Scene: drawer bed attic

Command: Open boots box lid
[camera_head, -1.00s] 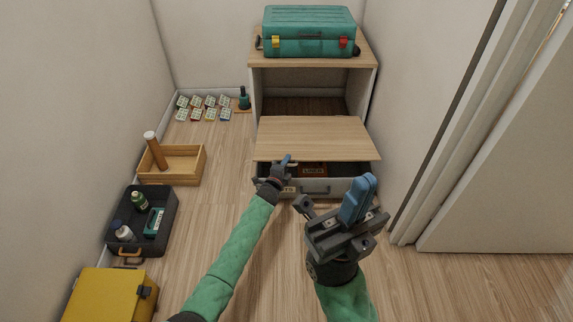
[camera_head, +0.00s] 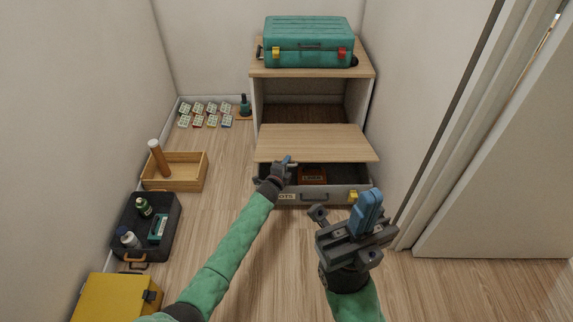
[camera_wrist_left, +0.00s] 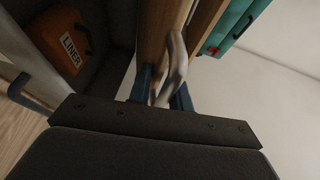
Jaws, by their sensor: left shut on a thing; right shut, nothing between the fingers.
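The boots box (camera_head: 322,197) is a grey box with a dark inside at the base of the shelf unit, its front label partly hidden and ending in "OTS". Its wooden lid (camera_head: 312,143) is tilted up, with a gap above the box front. My left gripper (camera_head: 288,161) is at the lid's front left edge. In the left wrist view its blue fingers (camera_wrist_left: 163,90) are shut on a pale curved handle (camera_wrist_left: 175,62) on the lid's edge. An orange box marked "LINER" (camera_head: 312,173) shows inside. My right gripper (camera_head: 370,205) is shut and empty, in front of the box's right side.
A teal case (camera_head: 309,45) sits on the shelf unit above. Along the left wall stand a wooden tray (camera_head: 184,184), a dark open case (camera_head: 128,250) and a yellow box (camera_head: 108,303). Small packs (camera_head: 205,115) lie behind them. The middle floor is clear.

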